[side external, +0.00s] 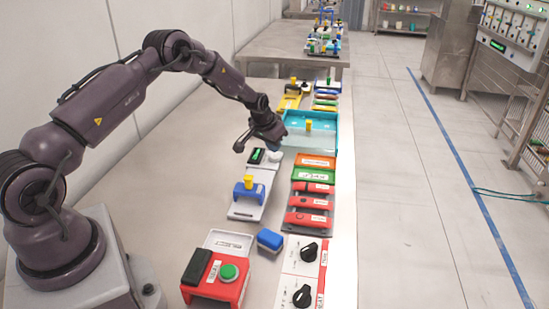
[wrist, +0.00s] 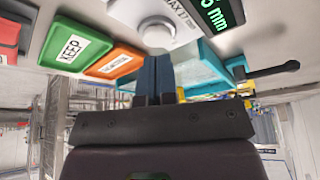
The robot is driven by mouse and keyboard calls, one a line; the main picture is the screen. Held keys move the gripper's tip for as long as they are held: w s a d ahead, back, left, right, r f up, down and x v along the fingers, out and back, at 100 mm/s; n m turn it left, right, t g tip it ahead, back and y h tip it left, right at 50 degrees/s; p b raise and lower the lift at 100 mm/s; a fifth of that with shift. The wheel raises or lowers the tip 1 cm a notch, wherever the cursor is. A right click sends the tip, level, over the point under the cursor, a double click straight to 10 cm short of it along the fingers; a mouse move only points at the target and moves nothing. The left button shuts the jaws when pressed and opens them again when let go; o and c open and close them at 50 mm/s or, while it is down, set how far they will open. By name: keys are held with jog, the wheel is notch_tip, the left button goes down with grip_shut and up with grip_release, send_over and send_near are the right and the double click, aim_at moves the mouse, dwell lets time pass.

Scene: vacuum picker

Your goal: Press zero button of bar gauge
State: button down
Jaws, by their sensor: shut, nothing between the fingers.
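The bar gauge (side external: 262,178) is a long pale device on the table, with a dark green-digit display (side external: 256,156) at its far end. In the wrist view its display (wrist: 220,10) reads in mm, beside a printed MAX label. A round white button (wrist: 157,32) sits beside the label; it also shows in the side view (side external: 275,157). My gripper (wrist: 156,58) is shut and empty, its dark blue fingers just below the button in the wrist picture. Whether the fingertips touch it I cannot tell. In the side view my gripper (side external: 278,143) is above the gauge's far end, its tips partly hidden.
A teal tray (side external: 325,125) stands just beyond. A blue block with a yellow knob (side external: 248,182) sits on the gauge. A dark lever (wrist: 275,71) shows near the gripper.

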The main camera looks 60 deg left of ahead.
aim_at(274, 157)
jog(key=shift+f, duration=0.95)
jog(key=shift+r, duration=3)
jog(key=shift+s+d+f+g, duration=0.3)
jog(key=shift+s+f, duration=0.15)
jog(key=shift+s, duration=0.15)
jog(key=shift+s+d+f+g, duration=0.2)
jog(key=shift+s+d+f, duration=0.1)
jog(key=shift+s+f, duration=0.2)
jog(key=shift+s+d+r+g+h, duration=0.1)
jog(key=shift+s+d+g+h, duration=0.15)
jog(key=shift+s, duration=0.3)
jog(key=shift+s+d+r+g+h, duration=0.15)
jog(key=shift+s+d, duration=0.15)
jog(key=shift+s, duration=0.25)
jog(key=s+d+r+m+t, duration=0.1)
jog(key=s+d+r, duration=0.9)
jog(key=s+r, duration=0.3)
jog(key=s+d+r+m+t, duration=0.2)
jog(key=s+d+r, duration=0.8)
jog(key=s+r, duration=0.4)
jog(key=shift+s+d+r, duration=0.25)
jog(key=shift+s+d, duration=0.15)
jog(key=shift+s, duration=1.15)
